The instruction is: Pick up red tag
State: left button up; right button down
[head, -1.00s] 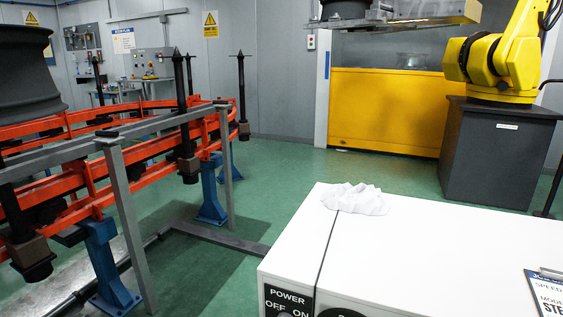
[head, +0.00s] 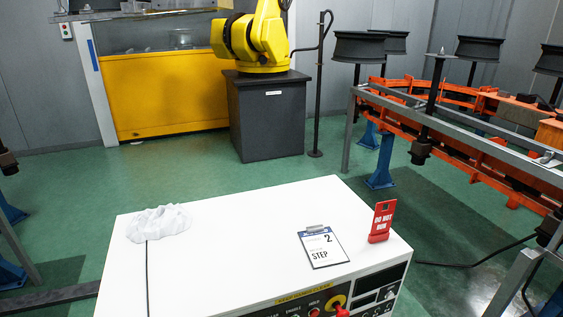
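The red tag (head: 382,222) stands upright near the right edge of the white cabinet's top in the head view. It has small white patches on its face. The white cabinet (head: 220,265) fills the lower middle of the view. Neither of my grippers shows in the head view.
A clipboard (head: 324,248) lies just left of the tag. A crumpled white cloth (head: 158,223) lies at the cabinet's left end. A control panel with a red knob (head: 341,311) is on the front. An orange conveyor (head: 480,165) stands at the right; green floor (head: 190,170) lies behind.

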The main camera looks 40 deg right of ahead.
aim_at(381, 223)
jog(key=z, duration=2.05)
jog(key=l+z, duration=0.65)
jog(key=z, duration=0.15)
jog(key=i+l+z, duration=0.1)
jog(key=l+z, duration=0.25)
jog(key=i+l+z, duration=0.1)
jog(key=l+z, duration=0.3)
jog(key=i+l+u, duration=0.1)
jog(key=i, duration=0.35)
jog(key=i+l, duration=0.1)
jog(key=i, duration=0.35)
jog(key=i+l+u, duration=0.15)
jog(key=i, duration=0.3)
jog(key=i+j+u, duration=0.25)
jog(key=i+u, duration=0.55)
jog(key=u, duration=0.15)
jog(key=i+u, duration=0.45)
jog(key=i+l+u, duration=0.25)
jog(key=i+u, duration=0.45)
jog(key=u, duration=0.3)
jog(key=i+u, duration=0.2)
jog(key=u, duration=0.3)
jog(key=i+l+u, duration=0.1)
jog(key=u, duration=0.4)
jog(key=i+l+u, duration=0.25)
jog(key=u, duration=0.2)
